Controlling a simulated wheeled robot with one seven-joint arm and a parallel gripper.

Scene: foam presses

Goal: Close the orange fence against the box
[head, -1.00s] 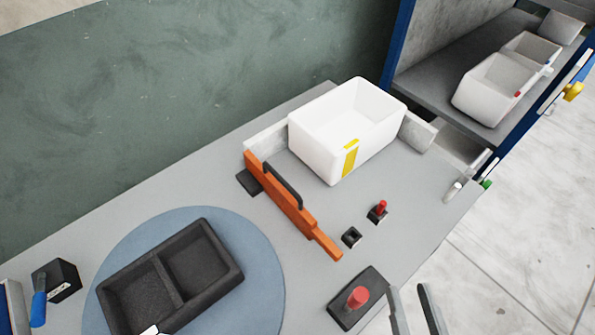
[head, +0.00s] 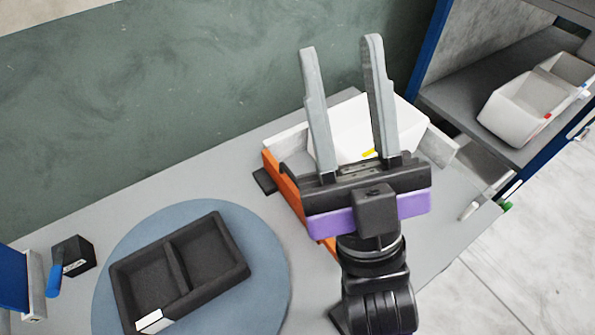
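The orange fence (head: 283,189) is partly hidden behind my gripper in the head view. Its far end and part of its left side show, with a bit of its near end below my gripper. The white box (head: 408,118) stands to the right of the fence, with a yellow strip on its front mostly covered. My gripper (head: 340,46) is open and empty, its two grey fingers wide apart and crossing in front of the box. I cannot tell its height above the table or whether it touches the fence.
A black two-compartment tray (head: 246,271) lies on a blue round plate (head: 272,307) at left. A black block (head: 72,257) and a blue-handled thing (head: 54,281) are further left. White bins (head: 515,112) sit on a shelf at upper right. The red buttons are hidden.

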